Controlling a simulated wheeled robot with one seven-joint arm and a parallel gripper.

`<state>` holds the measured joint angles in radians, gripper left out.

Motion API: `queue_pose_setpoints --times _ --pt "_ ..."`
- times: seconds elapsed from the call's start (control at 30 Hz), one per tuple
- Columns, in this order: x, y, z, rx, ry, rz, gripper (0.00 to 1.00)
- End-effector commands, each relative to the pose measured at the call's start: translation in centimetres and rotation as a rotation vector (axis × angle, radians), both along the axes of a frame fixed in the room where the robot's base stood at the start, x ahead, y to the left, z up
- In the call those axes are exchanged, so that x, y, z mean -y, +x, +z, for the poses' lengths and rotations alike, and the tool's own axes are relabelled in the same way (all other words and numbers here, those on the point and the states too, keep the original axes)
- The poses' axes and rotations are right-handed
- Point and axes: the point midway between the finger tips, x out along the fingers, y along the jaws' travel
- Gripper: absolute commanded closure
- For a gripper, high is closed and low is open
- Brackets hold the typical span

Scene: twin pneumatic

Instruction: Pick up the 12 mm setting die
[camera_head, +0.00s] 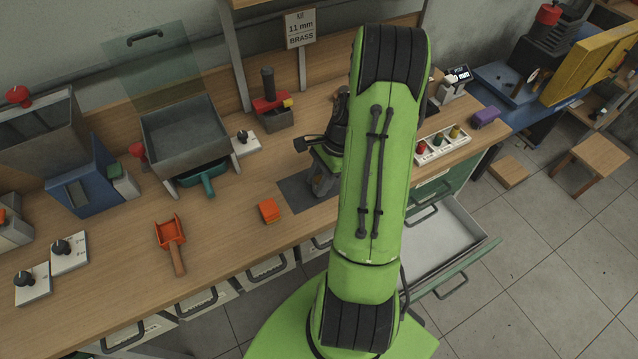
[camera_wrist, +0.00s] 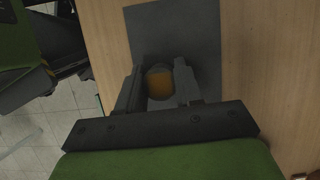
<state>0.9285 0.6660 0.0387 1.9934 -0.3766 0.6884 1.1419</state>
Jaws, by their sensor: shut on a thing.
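My gripper (camera_wrist: 159,78) is shut on a small amber-brown, round-topped piece (camera_wrist: 160,85), seen between the two fingers in the wrist view. I cannot read any size on it, so I cannot tell whether it is the 12 mm setting die. The gripper is over the dark grey mat (camera_wrist: 172,30). In the head view my gripper (camera_head: 322,188) is partly hidden by my green arm, above the right part of the mat (camera_head: 294,196), and the held piece is hidden. A white holder (camera_head: 428,157) carries red (camera_head: 422,146), green (camera_head: 438,139) and yellow (camera_head: 454,132) knob-like pieces.
An orange block (camera_head: 269,210) lies left of the mat, and an orange scoop (camera_head: 170,235) farther left. A sign (camera_head: 300,29) reads "11 mm BRASS". A green-fronted drawer (camera_head: 440,240) stands open below the bench. Bare bench lies between scoop and block.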

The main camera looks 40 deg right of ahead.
Motion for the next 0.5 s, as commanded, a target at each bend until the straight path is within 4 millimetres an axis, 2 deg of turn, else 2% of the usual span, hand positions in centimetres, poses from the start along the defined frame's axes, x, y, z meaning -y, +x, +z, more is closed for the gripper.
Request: queue_pose_setpoints --times 0.07,0.33,0.43,0.5 --pt "0.0 0.0 0.0 0.001 0.0 0.0 1.0" --pt "0.0 0.0 0.3 0.002 -0.001 0.0 1.0" --pt "0.1 0.1 1.7 0.004 -0.004 0.001 1.0" --pt "0.1 0.1 3.5 0.005 -0.005 0.0 1.0"
